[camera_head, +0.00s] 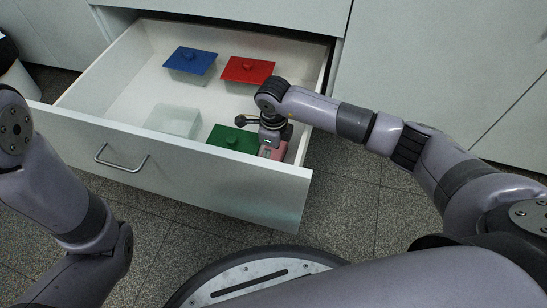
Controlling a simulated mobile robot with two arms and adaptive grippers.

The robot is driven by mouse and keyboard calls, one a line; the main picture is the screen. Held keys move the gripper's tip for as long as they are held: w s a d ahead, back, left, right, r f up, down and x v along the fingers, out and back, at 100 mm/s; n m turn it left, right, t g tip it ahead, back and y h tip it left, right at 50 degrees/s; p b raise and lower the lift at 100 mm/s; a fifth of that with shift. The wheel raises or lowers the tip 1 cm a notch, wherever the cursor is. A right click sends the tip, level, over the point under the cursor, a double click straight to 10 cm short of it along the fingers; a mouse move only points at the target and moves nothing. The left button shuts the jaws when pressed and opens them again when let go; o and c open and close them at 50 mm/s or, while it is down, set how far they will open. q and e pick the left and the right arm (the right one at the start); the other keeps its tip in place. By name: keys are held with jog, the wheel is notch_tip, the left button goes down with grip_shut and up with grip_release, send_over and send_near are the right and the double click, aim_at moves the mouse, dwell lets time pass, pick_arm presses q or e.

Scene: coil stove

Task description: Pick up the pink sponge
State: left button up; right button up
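The pink sponge (272,153) lies in the open drawer (122,88), near its front right corner, just right of a green-lidded container. My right gripper (267,143) points down directly over the sponge and hides much of it. Its fingertips are at or very near the sponge. I cannot tell whether they are open or shut on it. My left arm comes in at the left edge, outside the drawer, and its gripper is not visible.
The drawer also holds a blue-lidded container (190,62), a red-lidded container (247,70), the green-lidded container (233,140) and a clear container without a lid (173,121). The drawer front (170,165) with its handle (121,163) stands between my base and the contents.

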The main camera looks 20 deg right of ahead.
jog(key=shift+c, duration=0.4)
jog(key=c, duration=0.9)
jog(key=shift+r, duration=0.15)
